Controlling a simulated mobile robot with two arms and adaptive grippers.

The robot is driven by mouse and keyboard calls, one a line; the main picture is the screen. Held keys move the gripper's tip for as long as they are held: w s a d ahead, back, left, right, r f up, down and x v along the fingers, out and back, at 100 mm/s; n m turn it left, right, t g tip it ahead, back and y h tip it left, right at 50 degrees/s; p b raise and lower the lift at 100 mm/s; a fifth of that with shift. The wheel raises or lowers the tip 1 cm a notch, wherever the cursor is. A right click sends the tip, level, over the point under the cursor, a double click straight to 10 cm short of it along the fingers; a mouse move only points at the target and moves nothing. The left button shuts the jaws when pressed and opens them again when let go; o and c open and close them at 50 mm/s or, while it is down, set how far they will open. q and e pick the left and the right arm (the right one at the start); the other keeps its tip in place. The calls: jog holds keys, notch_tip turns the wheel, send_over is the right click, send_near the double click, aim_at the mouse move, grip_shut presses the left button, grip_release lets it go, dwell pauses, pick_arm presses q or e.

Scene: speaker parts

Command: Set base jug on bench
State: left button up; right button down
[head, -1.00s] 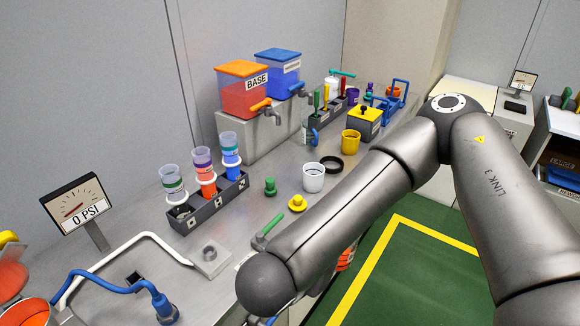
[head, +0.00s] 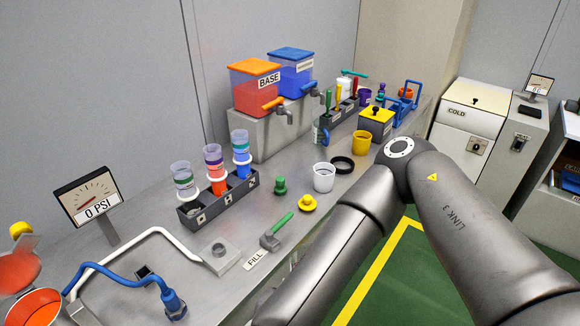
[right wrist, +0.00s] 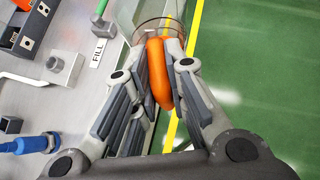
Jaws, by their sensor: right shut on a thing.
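The base jug (right wrist: 146,29) is clear, with an orange handle (right wrist: 158,75). It shows only in the right wrist view, at the top middle, partly cut off by the frame. My right gripper (right wrist: 160,52) is shut on the orange handle, with a finger on each side. In that view the jug overlaps the bench's front edge and the green floor; its height cannot be told. The grey bench (head: 238,222) runs along the wall, with a FILL label (head: 255,261) near its front edge. My left gripper is not in view.
The orange-lidded BASE tank (head: 256,88) stands at the back beside a blue tank (head: 296,72). A rack (head: 220,206) holds several tubes. A blue hose (head: 118,280) lies left.

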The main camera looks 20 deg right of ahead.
jog(key=a+f+n+y, duration=0.1)
jog(key=a+n+y, duration=0.1)
jog(key=a, duration=0.1)
jog(key=a+f+n+t+y, duration=0.1)
jog(key=n, duration=0.1)
jog(key=shift+w+a+f, duration=0.15)
jog(key=shift+a+f, duration=0.2)
